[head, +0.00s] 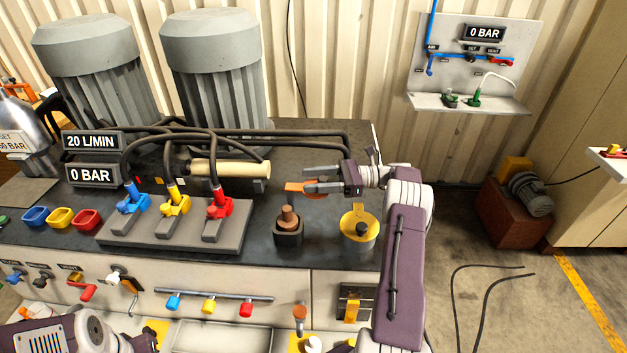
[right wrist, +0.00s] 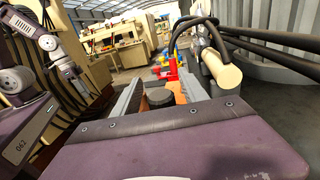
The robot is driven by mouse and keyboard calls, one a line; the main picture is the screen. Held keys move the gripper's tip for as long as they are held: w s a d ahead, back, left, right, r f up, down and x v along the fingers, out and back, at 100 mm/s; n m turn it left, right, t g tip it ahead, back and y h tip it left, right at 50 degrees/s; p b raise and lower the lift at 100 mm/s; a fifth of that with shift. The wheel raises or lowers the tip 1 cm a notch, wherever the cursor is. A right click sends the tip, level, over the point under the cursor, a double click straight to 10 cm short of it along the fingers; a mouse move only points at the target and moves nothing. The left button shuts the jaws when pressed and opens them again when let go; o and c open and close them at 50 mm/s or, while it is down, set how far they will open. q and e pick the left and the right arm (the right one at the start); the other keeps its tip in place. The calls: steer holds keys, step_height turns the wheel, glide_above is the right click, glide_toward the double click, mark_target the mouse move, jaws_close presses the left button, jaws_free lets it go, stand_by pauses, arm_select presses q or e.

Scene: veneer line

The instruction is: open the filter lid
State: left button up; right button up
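A round canister with a yellow lid (head: 352,221), a raised yellow tab and a black knob stands at the bench's right front corner; I take this for the filter lid, lying flat on its canister. My right gripper (head: 308,187) is above the bench, behind and left of the lid, apart from it. In the right wrist view its fingers (right wrist: 164,92) stand apart. An orange piece (head: 294,187) shows at them, with a black round part in the wrist view; whether they grip it is unclear. My left arm is at the bottom left; its fingertips are not clearly visible.
A black holder with a brown stem (head: 289,216) stands left of the lid. A grey valve block (head: 165,233) with blue, yellow and red handles lies further left. Hoses and a cream cylinder (head: 231,169) lie behind.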

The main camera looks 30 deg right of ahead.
step_height(320, 180, up, 4)
steer(key=s+d+r+p, duration=0.5)
steer(key=s+r+p, duration=0.2)
steer(key=s+p, duration=0.3)
steer(key=shift+s+d+p, duration=0.15)
steer(key=shift+d+p, duration=0.05)
steer(key=shift+p, duration=0.55)
